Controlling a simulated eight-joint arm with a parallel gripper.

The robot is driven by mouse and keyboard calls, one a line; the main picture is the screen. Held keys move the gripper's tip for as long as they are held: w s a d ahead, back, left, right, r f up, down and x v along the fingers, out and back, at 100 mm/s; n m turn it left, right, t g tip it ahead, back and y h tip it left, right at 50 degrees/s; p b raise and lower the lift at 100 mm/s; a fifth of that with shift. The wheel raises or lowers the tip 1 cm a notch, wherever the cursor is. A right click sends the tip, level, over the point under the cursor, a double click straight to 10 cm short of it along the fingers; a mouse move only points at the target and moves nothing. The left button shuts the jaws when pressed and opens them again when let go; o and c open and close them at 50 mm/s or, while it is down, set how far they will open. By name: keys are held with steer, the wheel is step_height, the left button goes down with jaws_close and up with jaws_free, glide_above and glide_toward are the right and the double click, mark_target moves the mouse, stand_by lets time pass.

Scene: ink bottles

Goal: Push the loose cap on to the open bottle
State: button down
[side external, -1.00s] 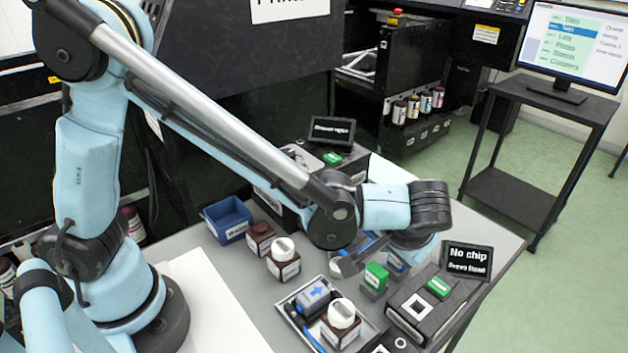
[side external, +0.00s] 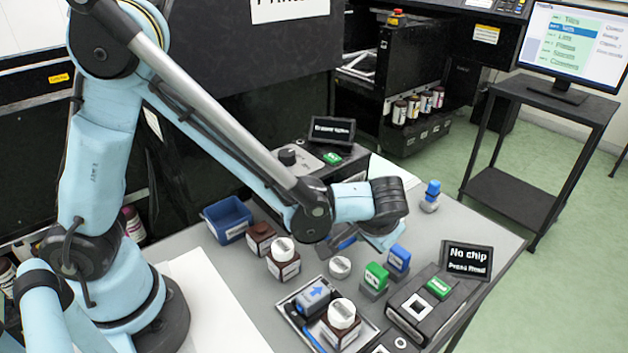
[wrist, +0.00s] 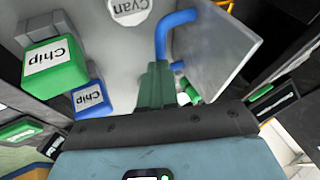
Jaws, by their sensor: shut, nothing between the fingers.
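A loose white cap (side external: 340,267) lies on the grey table, and its top reads "Cyan" in the wrist view (wrist: 128,10). A brown bottle (side external: 260,240) without a white cap stands to its left, beside the blue bin; it looks like the open one. My gripper (side external: 345,240) is low over the table just behind the loose cap, apart from it. It is shut with nothing held. Its fingertips are small and partly hidden in the side view. In the wrist view the cap is cut by the top edge.
A white-capped bottle (side external: 284,264) stands near the brown one. Another capped bottle (side external: 341,322) stands in the front tray (side external: 368,338). Green (side external: 375,280) and blue (side external: 398,260) chip blocks are right of the cap. A blue bin (side external: 228,220) is at the back left. A "No chip" reader (side external: 467,262) is at right.

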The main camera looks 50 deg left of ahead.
steer(key=a, duration=0.6)
steer(key=shift+a, duration=0.3)
steer(key=v, duration=0.9)
steer(key=s+a+r+m+t+h, duration=0.1)
steer(key=s+a+r+t+h, duration=0.1)
steer(key=s+a+h, duration=0.3)
steer(key=shift+s+a+r+t, duration=0.3)
steer(key=shift+s+a+t, duration=0.4)
steer(key=shift+a, duration=0.85)
steer(key=c, duration=0.9)
jaws_free()
